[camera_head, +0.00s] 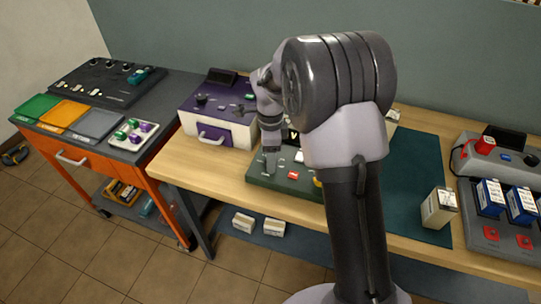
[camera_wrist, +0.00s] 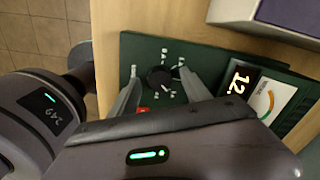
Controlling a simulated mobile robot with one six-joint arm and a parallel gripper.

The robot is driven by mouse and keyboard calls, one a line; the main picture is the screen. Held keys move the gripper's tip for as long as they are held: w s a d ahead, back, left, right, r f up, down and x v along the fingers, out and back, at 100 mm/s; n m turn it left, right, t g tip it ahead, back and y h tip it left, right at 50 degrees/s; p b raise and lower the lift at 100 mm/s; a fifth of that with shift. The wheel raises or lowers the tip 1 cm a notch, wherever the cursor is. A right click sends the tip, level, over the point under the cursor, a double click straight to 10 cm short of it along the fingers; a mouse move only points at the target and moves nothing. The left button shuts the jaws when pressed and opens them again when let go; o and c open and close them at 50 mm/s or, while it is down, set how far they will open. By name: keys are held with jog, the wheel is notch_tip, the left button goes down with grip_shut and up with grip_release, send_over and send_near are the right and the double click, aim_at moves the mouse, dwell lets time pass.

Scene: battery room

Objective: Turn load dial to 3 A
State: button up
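The load dial (camera_wrist: 159,77) is a small round black knob with white marks around it on a dark green tester panel (camera_wrist: 134,50). In the wrist view my gripper (camera_wrist: 158,70) is open, with one finger on each side of the dial and visible gaps to it. I cannot tell which mark the dial points at. A lit display (camera_wrist: 240,81) reading "12." and a coloured gauge (camera_wrist: 268,103) sit right of the dial. In the head view my gripper (camera_head: 269,158) is over the left part of the green tester (camera_head: 258,177), and my arm hides much of it.
A red button (camera_wrist: 143,110) lies close to the left finger. In the head view a purple-topped box (camera_head: 217,97) stands behind left, and a white battery (camera_head: 438,208) stands at right on the teal mat (camera_head: 412,150). An orange cart (camera_head: 70,157) is at left.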

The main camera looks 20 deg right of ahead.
notch_tip(320, 180, up, 17)
jog(key=p, duration=0.6)
jog(key=shift+r, duration=0.2)
jog(key=s+a+r+n+t+y+b, duration=0.1)
jog(key=s+r+n+t, duration=0.1)
jog(key=s+r+n, duration=0.45)
jog(key=s+a+r+n+t+b, duration=0.1)
jog(key=s+a+n, duration=0.15)
jog(key=s, duration=0.75)
jog(key=s+a+f+n+t+y+b, duration=0.1)
jog(key=s+f+n+t, duration=0.1)
jog(key=s+n, duration=0.5)
jog(key=s+f, duration=0.1)
jog(key=s, duration=0.3)
jog(key=shift+f+t, duration=0.15)
jog(key=shift+t, duration=0.25)
jog(key=shift+s, duration=0.1)
